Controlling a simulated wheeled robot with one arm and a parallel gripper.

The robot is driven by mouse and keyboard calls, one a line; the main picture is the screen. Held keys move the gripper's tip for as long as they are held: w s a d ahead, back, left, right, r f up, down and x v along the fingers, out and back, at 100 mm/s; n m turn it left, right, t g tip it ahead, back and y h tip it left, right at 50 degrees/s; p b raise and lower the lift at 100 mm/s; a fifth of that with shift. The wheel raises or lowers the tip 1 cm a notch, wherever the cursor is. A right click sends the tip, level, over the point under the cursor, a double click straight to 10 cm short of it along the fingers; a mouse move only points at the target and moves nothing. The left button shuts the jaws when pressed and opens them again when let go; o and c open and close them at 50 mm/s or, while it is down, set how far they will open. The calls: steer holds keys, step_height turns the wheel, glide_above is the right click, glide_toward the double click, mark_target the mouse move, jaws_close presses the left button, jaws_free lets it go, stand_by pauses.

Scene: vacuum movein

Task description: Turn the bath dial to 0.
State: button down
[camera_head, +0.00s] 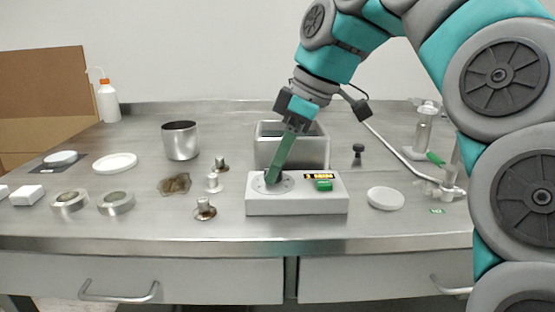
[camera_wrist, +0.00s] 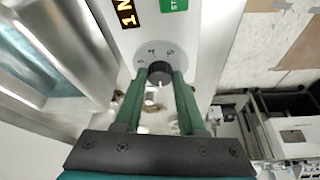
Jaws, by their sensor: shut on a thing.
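The bath dial (camera_wrist: 160,74) is a dark round knob with a pale pointer line, set on a light grey disc with small marks. It sits on the left part of a white control box (camera_head: 300,206). In the head view the dial is mostly hidden behind my fingers. My gripper (camera_head: 271,178) reaches down from above, slightly tilted. Its two green fingers (camera_wrist: 157,85) stand on either side of the dial and are shut on it. In the wrist view the pointer line faces toward my gripper's base.
The box carries a dark display (camera_head: 319,176) with orange characters and a green button (camera_head: 324,186). A metal bath (camera_head: 262,150) stands behind it. A white lid (camera_head: 386,198) lies to the right. A clamp stand (camera_head: 445,185) is farther right.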

steer(key=shift+n, duration=0.6)
steer(key=c, duration=0.5)
jaws_free()
steer(key=shift+r+g, duration=0.1)
steer(key=shift+g, duration=0.2)
